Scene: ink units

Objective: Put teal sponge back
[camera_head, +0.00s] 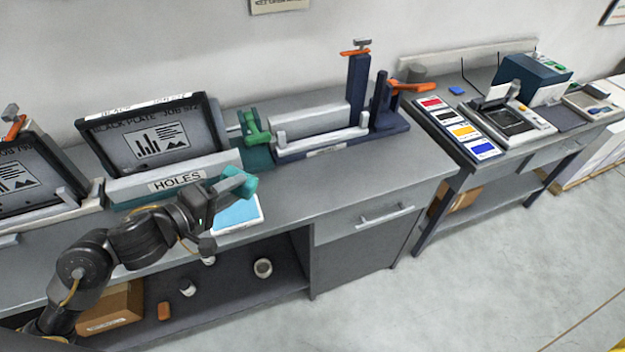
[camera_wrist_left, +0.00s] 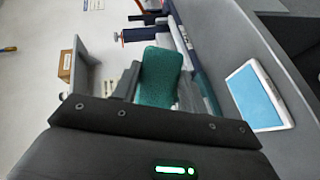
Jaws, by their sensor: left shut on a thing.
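The teal sponge (camera_head: 238,182) is in the jaws of my left gripper (camera_head: 222,190), which is shut on it. It is held above the front part of the grey bench, near a white-rimmed tray with a light blue face (camera_head: 237,214). In the left wrist view the sponge (camera_wrist_left: 158,77) sticks out beyond the jaws, and the light blue tray (camera_wrist_left: 257,95) lies to the right, apart from it. The gripper hides part of the sponge. My right gripper is not in view.
The HOLES plate stand (camera_head: 170,178) is behind my left arm. A green clamp (camera_head: 255,128) and a roller press (camera_head: 318,130) stand behind the tray. A colour-swatch board (camera_head: 458,130) is farther right. The bench top right of the tray is clear.

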